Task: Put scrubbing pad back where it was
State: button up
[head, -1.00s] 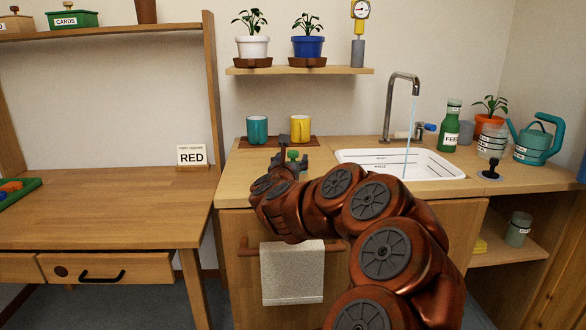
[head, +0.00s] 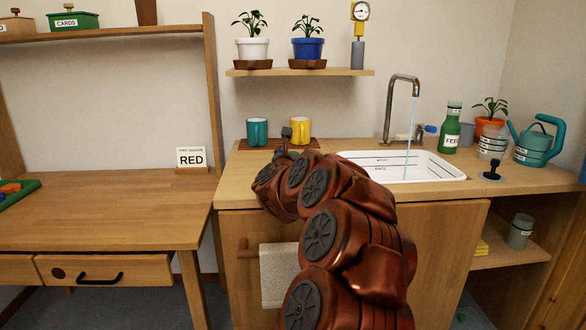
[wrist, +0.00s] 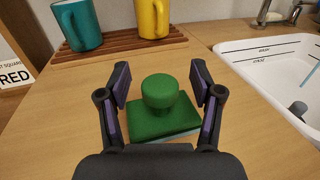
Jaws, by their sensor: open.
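The scrubbing pad (wrist: 163,118) shows in the wrist view as a green block with a round green knob on top. It lies flat on the wooden counter, left of the sink. My gripper (wrist: 160,82) is open, with one finger on each side of the knob and a visible gap on both sides. In the head view my gripper (head: 286,145) is small and partly hidden by my arm, and the pad is mostly hidden there too.
A teal mug (head: 257,131) and a yellow mug (head: 300,130) stand on a slatted wooden rack just behind the pad. The white sink (head: 440,169) with running tap (head: 402,95) is to the right. A "RED" sign (head: 191,158) stands on the left desk.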

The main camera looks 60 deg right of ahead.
grip_shut()
dwell(0.4)
